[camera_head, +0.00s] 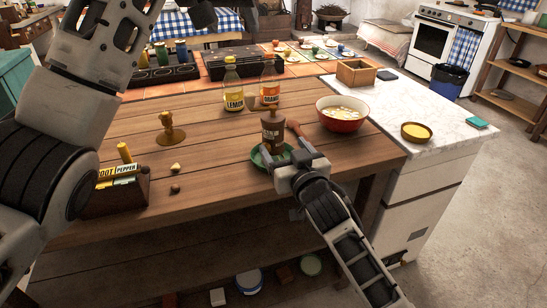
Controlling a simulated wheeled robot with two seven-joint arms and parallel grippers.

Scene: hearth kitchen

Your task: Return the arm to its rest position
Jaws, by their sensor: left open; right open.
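My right gripper (287,153) is open, low over the front right of the wooden table (220,155). My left arm rises large at the left of the view. My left gripper (203,14) is at the top edge, partly cut off, high and away from the table objects.
A lemon bottle (233,88) and an orange bottle (269,85) stand behind the brown bottle. A red bowl (341,124) is to the right, near a white counter (400,101). A spice box (115,190) and a wooden stand (169,133) are on the left.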

